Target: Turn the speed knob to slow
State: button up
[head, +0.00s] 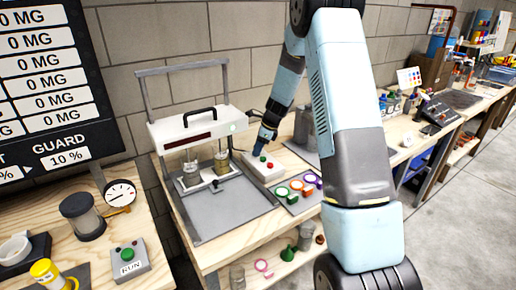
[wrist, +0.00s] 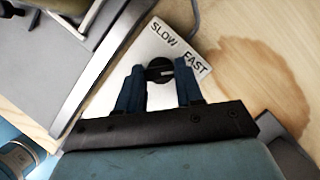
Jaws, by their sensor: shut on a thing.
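The speed knob (wrist: 159,69) is a small round black knob on a white control box (wrist: 146,54). The words SLOW and FAST are printed on the box beyond the knob, SLOW to the left and FAST to the right. My gripper (wrist: 160,78) is shut on the knob, one dark blue finger on each side. The knob's pointer direction is too small and dark to tell. In the head view, my gripper (head: 267,136) reaches down at the back of the white box (head: 266,174), which has a green and a red button on top. The knob is hidden there.
A white machine (head: 198,128) with glass beakers under it stands left of the box on a grey base. Coloured rings (head: 296,186) lie on a grey mat in front. Another bench with a gauge (head: 120,194) and a RUN button box (head: 126,260) is at left.

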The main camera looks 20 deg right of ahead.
jog(key=shift+w+n, duration=0.1)
jog(key=shift+n, duration=0.2)
jog(key=n, duration=0.1)
jog(key=n+g, duration=0.1)
jog(key=n, duration=0.1)
jog(key=shift+w+d+n+g, duration=0.1)
jog(key=shift+w+n+g, duration=0.05)
jog(key=shift+n+g, duration=0.15)
jog(key=n+g, duration=0.1)
jog(key=n, duration=0.2)
jog(key=shift+w+n, duration=0.1)
jog(key=shift+n, duration=0.3)
jog(key=n+g, duration=0.1)
jog(key=n, duration=0.3)
jog(key=shift+w+g+h, duration=0.15)
jog(key=shift+g+h, duration=0.25)
jog(key=shift+w+a+r+n+g+h, duration=0.1)
jog(key=shift+n+g+h, duration=0.15)
jog(key=shift+n, duration=0.7)
jog(key=shift+a+n+g+h, duration=0.15)
jog(key=shift+n+h, duration=0.1)
jog(key=shift+n, duration=0.7)
jog(key=o, duration=1)
jog(key=shift+o, duration=0.2)
